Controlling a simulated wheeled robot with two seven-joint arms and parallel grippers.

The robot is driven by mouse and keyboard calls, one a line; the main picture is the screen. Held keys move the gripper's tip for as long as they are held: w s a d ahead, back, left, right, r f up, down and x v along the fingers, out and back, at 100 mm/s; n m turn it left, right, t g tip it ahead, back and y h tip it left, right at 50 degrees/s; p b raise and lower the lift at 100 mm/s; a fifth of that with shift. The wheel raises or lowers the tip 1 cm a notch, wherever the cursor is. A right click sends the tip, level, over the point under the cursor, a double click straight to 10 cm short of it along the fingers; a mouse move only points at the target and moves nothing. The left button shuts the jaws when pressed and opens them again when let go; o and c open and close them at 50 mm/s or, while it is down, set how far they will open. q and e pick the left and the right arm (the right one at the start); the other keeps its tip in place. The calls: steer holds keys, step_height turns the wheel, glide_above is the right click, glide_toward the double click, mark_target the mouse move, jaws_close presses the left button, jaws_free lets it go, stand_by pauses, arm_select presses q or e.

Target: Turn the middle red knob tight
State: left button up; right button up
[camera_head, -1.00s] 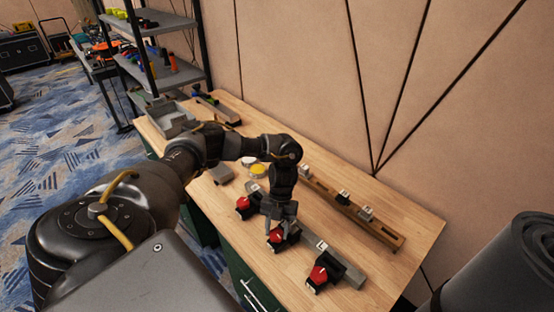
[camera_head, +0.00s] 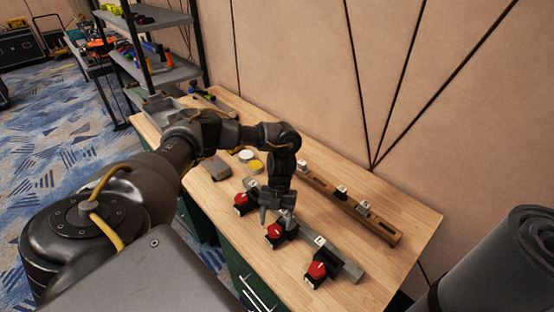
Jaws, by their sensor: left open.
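Three red knobs on black bases sit in a row along a grey bar (camera_head: 349,269) on the wooden table. The middle red knob (camera_head: 275,231) is just below my left gripper (camera_head: 274,215). The gripper points down with its fingers apart, above and a little behind the knob, and appears clear of it. Another red knob (camera_head: 241,199) is to the left and a third red knob (camera_head: 317,270) is to the right, nearer the front. My right gripper is not in the view.
A wooden rail (camera_head: 378,224) with small blocks lies behind the knobs. A yellow disc (camera_head: 255,167), a white disc (camera_head: 246,156) and a grey block (camera_head: 216,169) lie left. A shelf (camera_head: 155,20) stands at the back left. The table's right end is clear.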

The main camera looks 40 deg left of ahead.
arm_select(q)
steer(key=v, duration=0.8)
steer(key=shift+r+b, duration=0.35)
steer(key=shift+w, duration=0.15)
